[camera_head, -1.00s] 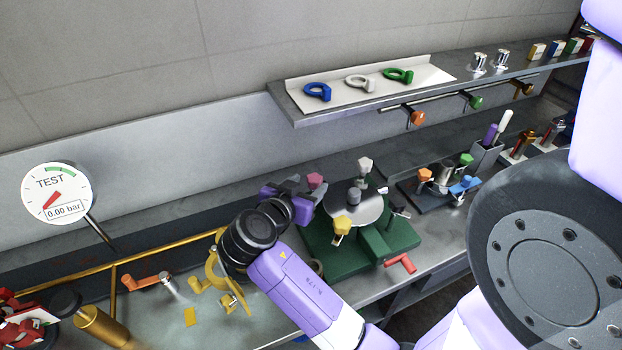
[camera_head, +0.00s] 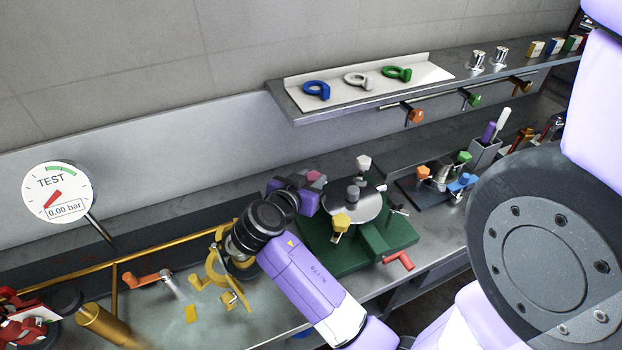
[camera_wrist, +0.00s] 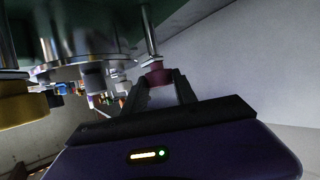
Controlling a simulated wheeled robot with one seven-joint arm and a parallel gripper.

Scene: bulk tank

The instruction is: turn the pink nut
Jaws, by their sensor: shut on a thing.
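The pink nut (camera_head: 314,176) is at the left rim of the round metal lid (camera_head: 352,206) on the green base (camera_head: 372,240). My gripper (camera_head: 306,186) reaches it from the left, and its fingers hide part of the nut in the head view. In the wrist view the pink nut (camera_wrist: 157,75) sits on a metal rod between the two fingertips of my gripper (camera_wrist: 160,86). The jaws are shut on it. A white nut (camera_head: 363,162) and a yellow nut (camera_head: 341,222) stand at other places around the lid.
A smaller fixture with orange, green and blue nuts (camera_head: 424,173) stands to the right. A shelf (camera_head: 295,112) with coloured rings runs above. A gauge (camera_head: 58,192) reads 0.00 bar at left.

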